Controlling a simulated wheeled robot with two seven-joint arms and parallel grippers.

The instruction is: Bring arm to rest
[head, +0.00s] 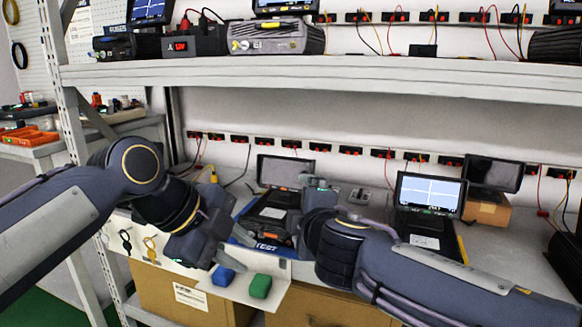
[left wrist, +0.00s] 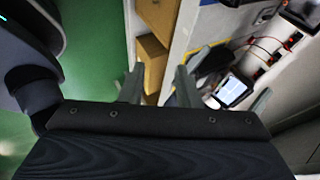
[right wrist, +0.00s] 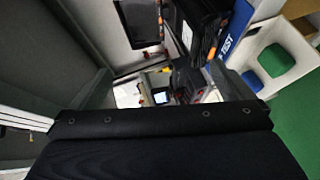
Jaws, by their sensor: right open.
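My left arm comes in from the left in the head view, bent at the elbow. Its gripper (head: 207,238) hangs in front of the lower shelf edge, close above the blue block. In the left wrist view its two fingers (left wrist: 158,85) stand apart with nothing between them. My right arm comes in from the lower right. Its gripper (head: 318,190) is over the lower shelf, in front of a dark open device. In the right wrist view its fingers (right wrist: 165,88) are wide apart and empty. Neither gripper is seen holding anything.
A blue block (head: 223,277) and a green block (head: 260,286) sit on a white ledge (head: 292,298). A lit tablet (head: 430,191) stands right on the shelf. The upper shelf (head: 350,73) spans above both arms. Cardboard boxes (head: 170,290) lie below. Green floor is at left.

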